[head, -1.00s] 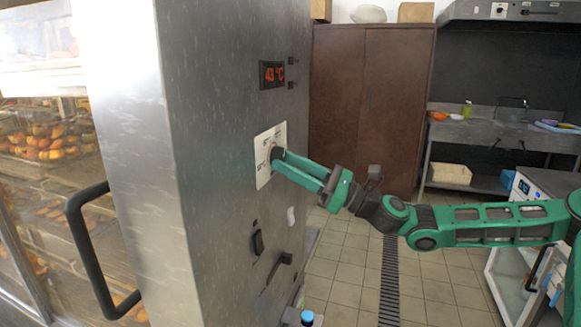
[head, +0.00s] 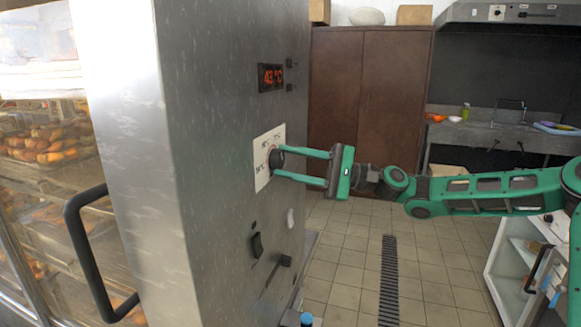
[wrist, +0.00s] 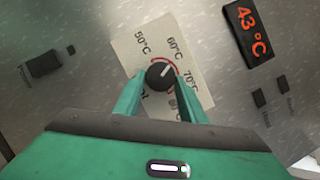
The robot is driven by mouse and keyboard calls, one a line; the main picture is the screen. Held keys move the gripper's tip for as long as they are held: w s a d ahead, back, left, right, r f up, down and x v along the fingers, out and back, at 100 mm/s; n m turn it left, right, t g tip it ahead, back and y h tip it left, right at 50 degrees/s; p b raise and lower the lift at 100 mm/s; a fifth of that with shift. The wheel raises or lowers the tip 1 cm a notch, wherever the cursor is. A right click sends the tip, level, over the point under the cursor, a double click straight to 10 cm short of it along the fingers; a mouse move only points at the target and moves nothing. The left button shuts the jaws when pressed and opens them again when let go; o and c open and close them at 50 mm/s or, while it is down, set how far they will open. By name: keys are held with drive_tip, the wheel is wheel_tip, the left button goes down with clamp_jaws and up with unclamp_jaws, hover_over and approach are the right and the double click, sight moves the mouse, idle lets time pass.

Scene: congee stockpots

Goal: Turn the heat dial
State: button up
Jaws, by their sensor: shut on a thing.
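The heat dial is a round black knob (wrist: 160,75) on a white scale plate (wrist: 128,50) marked 50, 60 and 70°C. In the head view the dial (head: 276,158) sits on its plate (head: 262,177) on the steel cabinet's side. My gripper (head: 285,163) reaches it from the right, its two green fingers shut on the dial's sides. In the wrist view my gripper (wrist: 158,95) has a finger on each side of the knob. The knob's light pointer mark aims up and right, between 60 and 70. A red display (head: 271,76) reads 43 °C.
A black rocker switch (head: 257,245) and a lever (head: 285,260) sit below the dial. A black door handle (head: 85,255) sticks out at left. A brown cupboard (head: 370,90) and a sink counter stand behind.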

drive_tip(key=n+g+h, duration=0.1)
drive_tip(key=n, duration=0.3)
drive_tip(key=shift+w+r, duration=0.15)
drive_tip(key=n+h, duration=0.1)
drive_tip(key=n, duration=0.2)
drive_tip(key=shift+r+n+h, duration=0.2)
drive_tip(key=shift+n+h, duration=0.1)
drive_tip(key=shift+h, duration=0.1)
drive_tip(key=n+h, duration=0.1)
drive_tip(key=n, duration=0.1)
drive_tip(key=n+h, duration=0.1)
drive_tip(key=n, duration=0.1)
drive_tip(key=shift+r+n+t, duration=0.15)
drive_tip(key=shift+n+t, duration=0.15)
drive_tip(key=o, duration=1.1)
drive_tip(key=shift+c, duration=0.2)
drive_tip(key=shift+d+r, duration=0.1)
drive_tip(key=shift+d, duration=0.05)
drive_tip(key=d+r, duration=0.2)
drive_tip(key=d, duration=0.8)
drive_tip(key=shift+d, duration=0.15)
